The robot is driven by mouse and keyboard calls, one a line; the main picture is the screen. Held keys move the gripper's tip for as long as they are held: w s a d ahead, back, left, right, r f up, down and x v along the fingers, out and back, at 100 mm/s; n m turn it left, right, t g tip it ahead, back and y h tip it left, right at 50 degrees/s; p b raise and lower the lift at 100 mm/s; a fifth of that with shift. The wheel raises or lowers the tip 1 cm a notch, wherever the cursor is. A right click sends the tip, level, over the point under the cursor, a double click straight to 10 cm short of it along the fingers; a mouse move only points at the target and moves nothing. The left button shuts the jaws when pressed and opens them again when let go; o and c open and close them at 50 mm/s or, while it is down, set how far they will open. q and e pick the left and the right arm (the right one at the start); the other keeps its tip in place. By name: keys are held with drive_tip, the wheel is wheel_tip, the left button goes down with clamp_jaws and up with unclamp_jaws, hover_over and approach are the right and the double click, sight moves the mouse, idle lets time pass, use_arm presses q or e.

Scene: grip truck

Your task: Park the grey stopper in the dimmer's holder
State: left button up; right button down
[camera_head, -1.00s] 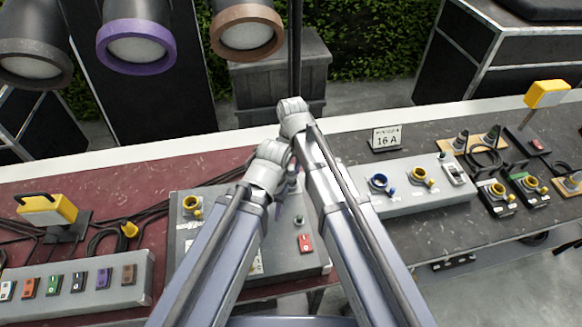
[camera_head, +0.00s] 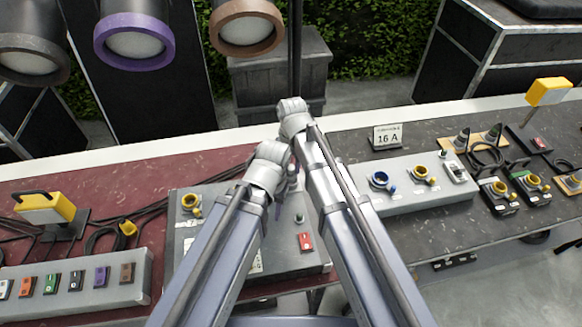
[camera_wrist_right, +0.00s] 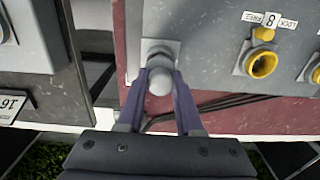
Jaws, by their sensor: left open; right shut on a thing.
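The dimmer (camera_head: 215,182) is a grey box on the dark red tabletop, with yellow-ringed sockets and a red switch; part of its face is behind my arms. My right gripper (camera_wrist_right: 160,88) is shut on the round grey stopper (camera_wrist_right: 159,80) in the right wrist view. The stopper is at the square plate of the holder (camera_wrist_right: 158,47) near the dimmer's far corner; I cannot tell how deep it sits. In the head view my right gripper (camera_head: 292,182) is mostly behind the arms. My left gripper (camera_head: 278,206) is open beside it, largely hidden by its own wrist.
A pale socket box (camera_head: 405,188) and a "16 A" sign (camera_head: 387,137) stand on the grey table to the right. A yellow work light (camera_head: 45,207) and a switch strip (camera_head: 130,272) are at left. Stage lamps (camera_head: 135,45) hang above. Black cables lie behind the dimmer.

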use_arm(q)
drive_tip(key=shift+f+b, duration=0.95)
drive_tip(key=shift+f, duration=0.1)
use_arm(e)
drive_tip(key=shift+f, duration=1.05)
drive_tip(key=shift+c, duration=0.8)
unclamp_jaws()
use_arm(q)
drive_tip(key=shift+r, duration=0.1)
use_arm(e)
drive_tip(key=shift+r, duration=0.1)
use_arm(q)
drive_tip(key=shift+r+p, duration=2.45)
drive_tip(key=shift+p, duration=0.1)
use_arm(e)
drive_tip(key=shift+r, duration=2.45)
